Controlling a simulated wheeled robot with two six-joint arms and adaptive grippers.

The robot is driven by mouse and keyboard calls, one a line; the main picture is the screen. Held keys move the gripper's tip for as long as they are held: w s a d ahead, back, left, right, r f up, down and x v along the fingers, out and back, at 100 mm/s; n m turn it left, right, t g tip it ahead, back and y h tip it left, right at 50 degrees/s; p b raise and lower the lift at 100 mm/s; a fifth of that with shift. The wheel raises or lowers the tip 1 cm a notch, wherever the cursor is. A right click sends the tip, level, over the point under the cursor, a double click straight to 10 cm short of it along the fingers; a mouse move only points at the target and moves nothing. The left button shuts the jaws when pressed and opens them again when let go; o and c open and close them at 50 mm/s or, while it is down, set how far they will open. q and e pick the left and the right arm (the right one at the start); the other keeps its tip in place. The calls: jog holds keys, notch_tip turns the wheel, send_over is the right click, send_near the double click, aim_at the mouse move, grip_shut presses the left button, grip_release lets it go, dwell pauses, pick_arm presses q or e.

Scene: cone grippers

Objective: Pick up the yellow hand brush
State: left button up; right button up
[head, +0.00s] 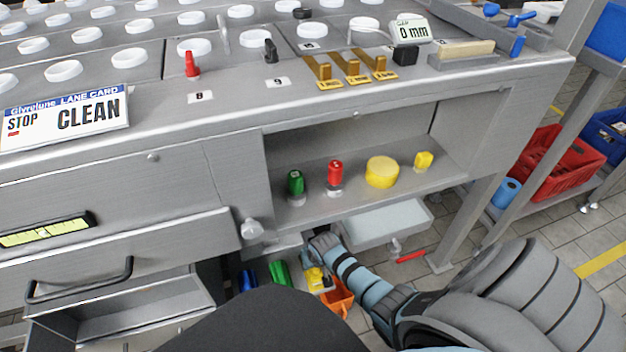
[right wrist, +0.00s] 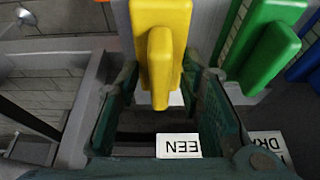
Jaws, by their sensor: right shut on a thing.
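The yellow hand brush (right wrist: 168,45) stands out in the right wrist view, its handle end toward the camera. My right gripper (right wrist: 163,98) has its two dark green fingers on either side of the brush and is shut on it. In the head view the yellow brush (head: 318,279) shows low under the bench, beside my right wrist; the fingers are hard to make out there. A green brush (right wrist: 265,45) is to its right in the wrist view. My left gripper is in neither view.
In the head view a blue item (head: 248,281) and an orange item (head: 341,297) flank the row. Above is a shelf (head: 350,205) with bottles and a yellow tub (head: 382,172). A grey tray (head: 385,221) hangs under it. An open drawer (head: 130,305) is at left.

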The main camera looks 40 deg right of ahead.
aim_at(317, 269)
notch_tip(317, 269, up, 2)
jog(key=shift+r+p, duration=0.1)
jog(key=shift+p, duration=0.65)
jog(key=s+p, duration=0.1)
jog(key=s+a+p, duration=0.1)
jog(key=s, duration=0.1)
jog(key=shift+s+r, duration=0.1)
jog(key=shift+s, duration=0.1)
pick_arm(q)
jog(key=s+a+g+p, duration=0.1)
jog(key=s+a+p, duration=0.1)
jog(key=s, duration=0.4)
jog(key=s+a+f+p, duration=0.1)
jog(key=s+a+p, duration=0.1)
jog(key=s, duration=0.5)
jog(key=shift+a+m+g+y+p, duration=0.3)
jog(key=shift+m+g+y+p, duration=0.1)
jog(key=shift+p, duration=0.2)
pick_arm(e)
jog(key=s+a, duration=0.2)
jog(key=s, duration=0.4)
jog(key=s+a, duration=0.3)
jog(key=s, duration=0.4)
jog(key=shift+s+f, duration=0.25)
jog(key=shift+s, duration=0.05)
